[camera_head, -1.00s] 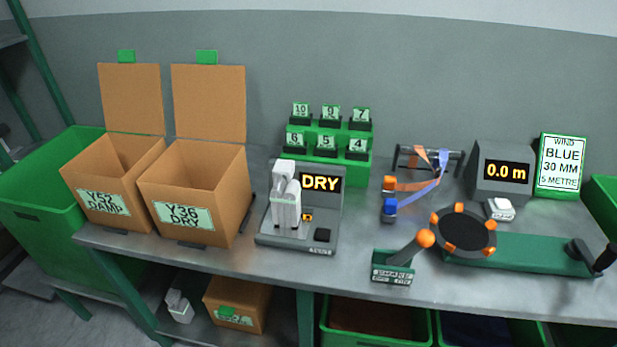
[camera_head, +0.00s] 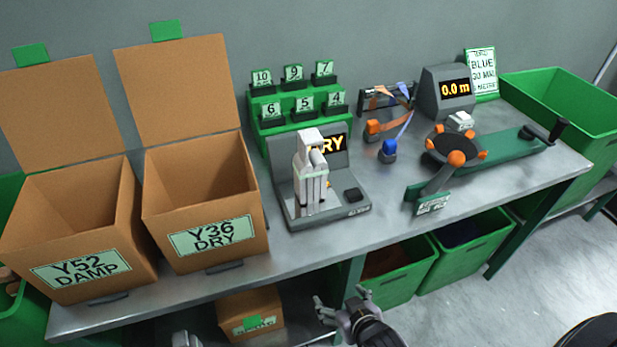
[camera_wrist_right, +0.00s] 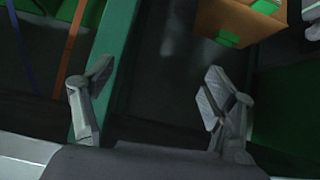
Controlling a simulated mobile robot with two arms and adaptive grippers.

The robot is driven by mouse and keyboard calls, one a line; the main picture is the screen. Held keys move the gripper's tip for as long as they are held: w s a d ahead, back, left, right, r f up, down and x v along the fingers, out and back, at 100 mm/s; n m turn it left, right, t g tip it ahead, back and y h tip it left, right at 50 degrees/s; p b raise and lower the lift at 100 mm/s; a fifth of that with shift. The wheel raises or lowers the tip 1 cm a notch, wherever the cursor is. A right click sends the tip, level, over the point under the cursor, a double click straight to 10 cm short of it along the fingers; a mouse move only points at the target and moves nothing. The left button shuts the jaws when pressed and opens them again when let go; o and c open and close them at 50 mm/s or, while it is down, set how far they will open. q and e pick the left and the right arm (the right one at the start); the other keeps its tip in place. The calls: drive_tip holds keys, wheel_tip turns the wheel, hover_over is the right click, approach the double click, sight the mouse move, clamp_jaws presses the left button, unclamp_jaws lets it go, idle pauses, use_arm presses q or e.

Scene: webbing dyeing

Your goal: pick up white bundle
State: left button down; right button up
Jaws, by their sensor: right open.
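A white bundle (camera_head: 311,184) stands upright on the grey dry-test device (camera_head: 345,207), in front of its lit display, which the bundle partly covers. My right gripper (camera_head: 342,301) is low at the bottom of the head view, in front of the bench edge and well below the bundle. In the right wrist view the right gripper (camera_wrist_right: 155,95) has its two fingers wide apart with nothing between them.
A winder (camera_head: 499,146) stands right. Green bins (camera_head: 404,278) and a small carton (camera_head: 236,310) are under the bench (camera_head: 300,245).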

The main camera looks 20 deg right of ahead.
wheel_tip(320, 180, up, 11)
drive_tip(key=d+t, duration=0.2)
drive_tip(key=t, duration=0.6)
approach(314, 179)
drive_tip(key=shift+m, duration=0.3)
drive_tip(key=w, duration=0.6)
drive_tip(key=shift+w+f+p, duration=0.15)
drive_tip(key=shift+w+p, duration=0.15)
drive_tip(key=shift+p, duration=0.1)
drive_tip(key=shift+w+a+p, duration=0.15)
drive_tip(key=shift+w+p, duration=0.25)
drive_tip(key=shift+w, duration=2.6)
use_arm(q)
drive_tip(key=s, duration=0.1)
drive_tip(key=s+r, duration=0.1)
drive_tip(key=s, duration=0.1)
drive_tip(key=shift+a+g, duration=0.1)
drive_tip(key=shift+g, duration=0.2)
use_arm(e)
drive_tip(key=shift+c, duration=0.3)
use_arm(q)
drive_tip(key=shift+r, duration=0.1)
use_arm(e)
drive_tip(key=c, duration=1.3)
